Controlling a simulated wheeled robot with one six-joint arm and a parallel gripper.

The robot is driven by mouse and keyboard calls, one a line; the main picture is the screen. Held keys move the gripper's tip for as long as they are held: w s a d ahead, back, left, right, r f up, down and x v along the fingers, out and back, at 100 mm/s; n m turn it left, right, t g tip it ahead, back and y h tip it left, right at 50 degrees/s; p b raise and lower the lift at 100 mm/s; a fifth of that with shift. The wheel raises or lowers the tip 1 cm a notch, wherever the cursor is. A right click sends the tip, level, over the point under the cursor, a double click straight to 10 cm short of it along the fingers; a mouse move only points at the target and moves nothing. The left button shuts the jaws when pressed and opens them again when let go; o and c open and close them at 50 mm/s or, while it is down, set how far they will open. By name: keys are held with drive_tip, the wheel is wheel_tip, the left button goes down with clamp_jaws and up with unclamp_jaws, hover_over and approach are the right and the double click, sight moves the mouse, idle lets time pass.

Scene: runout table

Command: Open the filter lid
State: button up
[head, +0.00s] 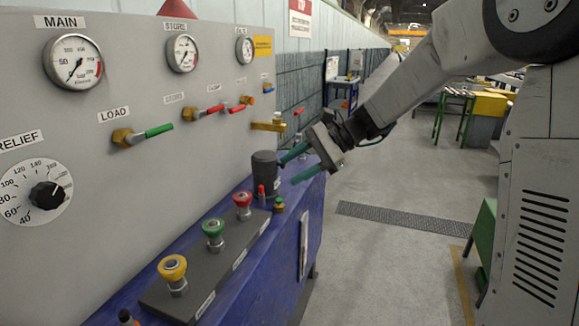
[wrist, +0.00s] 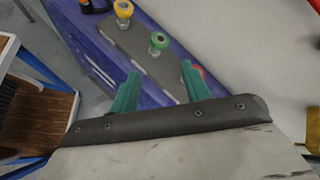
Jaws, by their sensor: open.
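A dark grey cylinder (head: 265,172), which looks like the filter with its lid on top, stands upright at the far end of the blue bench ledge, against the grey panel. Its top looks closed. My gripper (head: 288,172) is just right of it, with two green fingers apart and pointing toward it. The upper finger overlaps the cylinder's right edge in the head view; I cannot tell whether they touch. In the wrist view, the open fingers (wrist: 160,72) have nothing between them that I can make out as held. I cannot make out the cylinder there.
Yellow (head: 172,268), green (head: 213,229) and red (head: 243,200) knobs stand on a dark strip in front. A small red-topped fitting (head: 262,193) stands close to the cylinder. A brass tap (head: 268,126) juts from the panel above.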

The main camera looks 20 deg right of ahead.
drive_tip(key=w+d+f+m+t+y, duration=0.1)
drive_tip(key=w+d+f+m+t, duration=0.25)
drive_tip(key=w, duration=0.45)
drive_tip(key=w+d+f+m+t+y, duration=0.1)
drive_tip(key=w+d+f+m+t, duration=0.1)
drive_tip(key=w+d+f+m, duration=0.45)
drive_tip(key=w+d+f+m+t+y, duration=0.1)
drive_tip(key=w+d+f+m+t, duration=0.15)
drive_tip(key=w, duration=0.65)
drive_tip(key=x, duration=0.8)
drive_tip(key=shift+t, duration=0.4)
clamp_jaws()
